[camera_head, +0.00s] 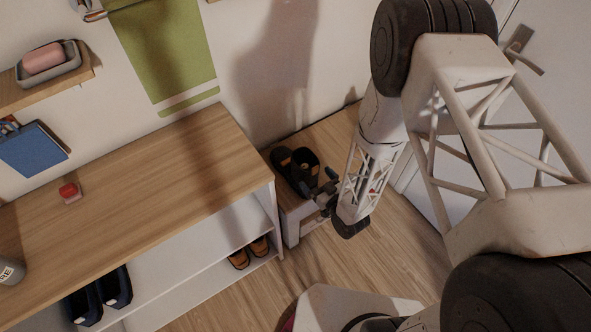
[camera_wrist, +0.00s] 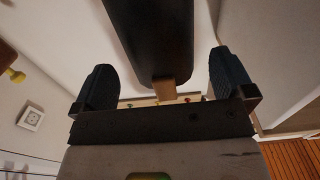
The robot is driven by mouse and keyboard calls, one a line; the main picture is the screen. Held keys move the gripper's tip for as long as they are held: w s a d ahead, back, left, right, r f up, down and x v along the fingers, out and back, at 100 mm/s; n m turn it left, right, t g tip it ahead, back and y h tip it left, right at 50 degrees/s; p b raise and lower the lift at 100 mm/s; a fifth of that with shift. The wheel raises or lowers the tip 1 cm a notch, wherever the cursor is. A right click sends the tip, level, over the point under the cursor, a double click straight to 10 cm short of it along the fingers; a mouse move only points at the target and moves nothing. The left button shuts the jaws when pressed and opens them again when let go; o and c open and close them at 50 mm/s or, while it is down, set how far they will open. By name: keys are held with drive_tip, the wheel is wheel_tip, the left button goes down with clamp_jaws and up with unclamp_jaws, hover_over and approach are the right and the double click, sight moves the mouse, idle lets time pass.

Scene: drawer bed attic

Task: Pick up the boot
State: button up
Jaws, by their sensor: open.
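A dark pair of boots (camera_head: 295,168) with a small tan patch stands on a low wooden bench (camera_head: 320,138) in the head view. My gripper (camera_head: 326,192) is just to the right of the boots, close to them. In the wrist view my gripper (camera_wrist: 164,86) is open, its two dark finger pads apart. A long dark shape, which looks like a boot (camera_wrist: 152,38), lies between and beyond the pads, with a tan piece at its near end. I cannot tell whether either pad touches it. My arm partly covers the bench.
A long wooden-topped cabinet (camera_head: 130,165) stands left of the bench, with a red item (camera_head: 70,191) on top. Brown shoes (camera_head: 249,252) and dark blue shoes (camera_head: 100,296) are on its lower shelves. A white door (camera_head: 520,130) is at right. Wooden floor (camera_head: 370,255) is open in front.

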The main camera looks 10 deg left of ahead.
drive_tip(key=shift+x, duration=2.5)
drive_tip(key=c, duration=1.3)
drive_tip(key=shift+r, duration=0.2)
drive_tip(key=shift+r, duration=1.6)
drive_tip(key=s+d, duration=0.2)
drive_tip(key=s, duration=0.2)
drive_tip(key=s+d+r, duration=0.1)
drive_tip(key=s+d, duration=0.1)
drive_tip(key=s, duration=0.3)
drive_tip(key=s+d, duration=0.2)
drive_tip(key=s, duration=0.3)
drive_tip(key=shift+s+d+r, duration=0.2)
drive_tip(key=shift+d, duration=0.15)
